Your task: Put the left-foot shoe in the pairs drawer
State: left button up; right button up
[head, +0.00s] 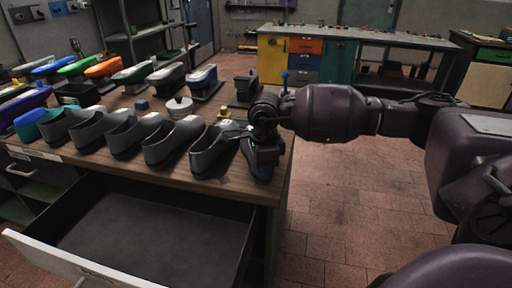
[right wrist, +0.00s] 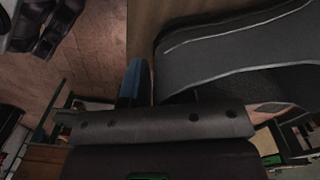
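Several grey open-topped shoes stand in a row along the front of the wooden bench in the head view, among them one (head: 172,143) and its right neighbour (head: 208,153). A darker shoe (head: 258,170) is at the right end, partly hidden by my right gripper (head: 266,150), which points down over it. I cannot tell which shoe is the left-foot one. In the right wrist view a dark grey shoe (right wrist: 240,55) fills the upper right, very close; finger contact is hidden. An open drawer (head: 130,232) below the bench top looks empty. My left gripper is out of view.
Coloured shoe-like pieces, such as an orange one (head: 103,68), stand at the back of the bench. A white round pot (head: 179,107) and a small yellow piece (head: 224,113) stand behind the shoes. Clear tiled floor (head: 345,215) lies right of the bench.

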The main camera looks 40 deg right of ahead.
grip_shut()
jog(key=shift+r, duration=0.15)
